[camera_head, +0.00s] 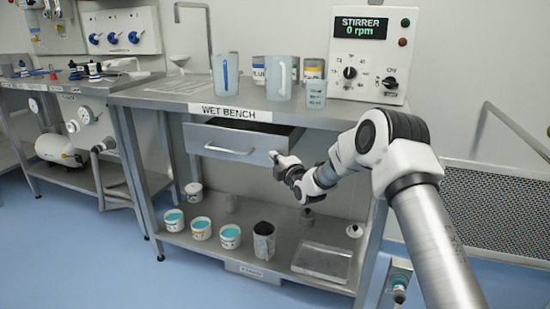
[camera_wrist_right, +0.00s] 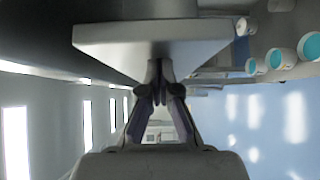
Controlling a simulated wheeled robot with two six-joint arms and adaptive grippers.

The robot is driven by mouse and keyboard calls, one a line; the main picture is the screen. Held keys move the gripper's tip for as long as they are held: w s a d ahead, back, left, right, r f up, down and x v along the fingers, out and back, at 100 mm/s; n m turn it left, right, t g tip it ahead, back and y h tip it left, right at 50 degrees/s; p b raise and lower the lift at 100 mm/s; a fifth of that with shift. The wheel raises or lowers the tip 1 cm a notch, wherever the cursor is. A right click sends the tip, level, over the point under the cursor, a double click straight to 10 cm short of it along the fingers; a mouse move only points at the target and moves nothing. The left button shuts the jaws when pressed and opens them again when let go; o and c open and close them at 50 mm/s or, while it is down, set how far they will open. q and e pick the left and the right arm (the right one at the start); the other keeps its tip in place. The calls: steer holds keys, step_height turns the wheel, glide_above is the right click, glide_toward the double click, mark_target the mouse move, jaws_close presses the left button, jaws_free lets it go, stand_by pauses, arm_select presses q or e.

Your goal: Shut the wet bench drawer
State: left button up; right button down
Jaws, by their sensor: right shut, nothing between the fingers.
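The wet bench drawer (camera_head: 232,144) hangs under the bench top and stands pulled out, with a dark gap showing above its front. Its front carries a bar handle. My right gripper (camera_head: 277,157) is shut and empty at the right end of the drawer front. In the right wrist view the shut fingertips (camera_wrist_right: 158,68) meet at the edge of a grey panel (camera_wrist_right: 150,35), which looks like the drawer front. I cannot tell whether they touch it. My left gripper is not in view.
The wet bench top (camera_head: 190,103) holds jugs, a small beaker and the stirrer control box (camera_head: 372,50). The lower shelf holds several tubs, a dark can (camera_head: 264,241) and a flat tray (camera_head: 322,262). The blue floor (camera_head: 110,270) in front is clear.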

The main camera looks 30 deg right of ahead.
steer(key=shift+d+r, duration=0.25)
steer(key=shift+r, duration=0.2)
steer(key=s+a, duration=0.2)
steer(key=s, duration=1)
steer(key=shift+f, duration=0.45)
steer(key=shift+w, duration=0.1)
